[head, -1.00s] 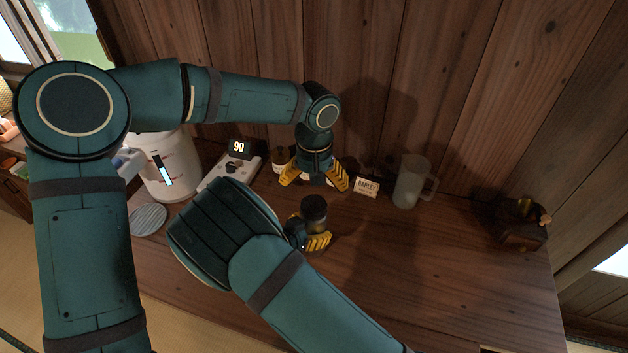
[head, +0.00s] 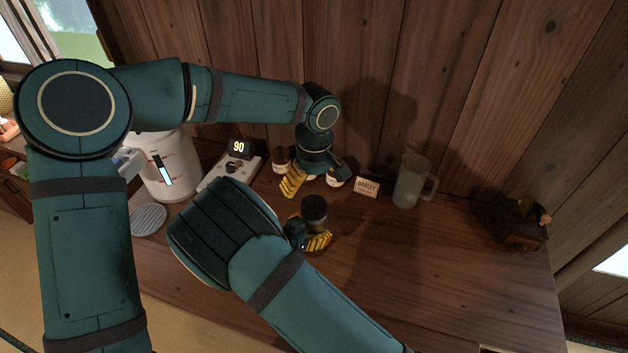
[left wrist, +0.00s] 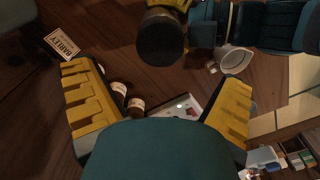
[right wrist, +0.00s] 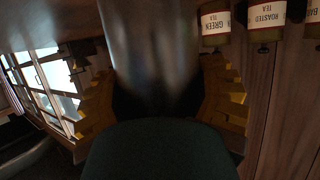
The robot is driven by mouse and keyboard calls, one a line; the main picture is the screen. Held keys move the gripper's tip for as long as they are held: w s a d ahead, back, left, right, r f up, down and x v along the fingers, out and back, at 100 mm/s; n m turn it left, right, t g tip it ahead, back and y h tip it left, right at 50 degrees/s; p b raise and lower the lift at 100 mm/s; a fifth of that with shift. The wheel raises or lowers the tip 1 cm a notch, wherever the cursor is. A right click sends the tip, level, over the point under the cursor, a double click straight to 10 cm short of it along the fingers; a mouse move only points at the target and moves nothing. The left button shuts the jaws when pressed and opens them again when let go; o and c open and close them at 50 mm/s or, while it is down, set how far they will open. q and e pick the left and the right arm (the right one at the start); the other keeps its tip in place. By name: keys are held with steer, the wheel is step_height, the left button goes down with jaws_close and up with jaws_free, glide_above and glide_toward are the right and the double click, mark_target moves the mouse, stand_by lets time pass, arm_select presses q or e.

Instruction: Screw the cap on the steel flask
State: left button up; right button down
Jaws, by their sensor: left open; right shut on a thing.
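The steel flask (right wrist: 155,45) stands between the fingers of my right gripper (right wrist: 160,95), which is shut around its body. In the head view the flask's dark round top (head: 314,207), which looks like the cap, shows above the right gripper (head: 312,239). In the left wrist view this dark top (left wrist: 161,38) is near the upper edge. I cannot tell how tightly it sits. My left gripper (head: 316,186) is open and empty, behind the flask in the head view and apart from it. Its spread fingers also show in the left wrist view (left wrist: 158,88).
Small labelled jars (head: 335,180) and a barley sign (head: 367,187) stand by the wall behind my left gripper. A frosted mug (head: 411,182) is to the right. A white dispenser (head: 163,165) and a "90" display (head: 239,148) are left. The counter's right front is clear.

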mark_target(314, 204)
arm_select(q)
step_height(314, 204, down, 7)
steer(key=shift+f, duration=0.15)
stand_by(0.4)
steer(key=c, duration=1.3)
steer(key=m, duration=0.5)
steer(key=shift+m, duration=0.3)
steer(key=m, duration=1.7)
steer(key=o, duration=1.3)
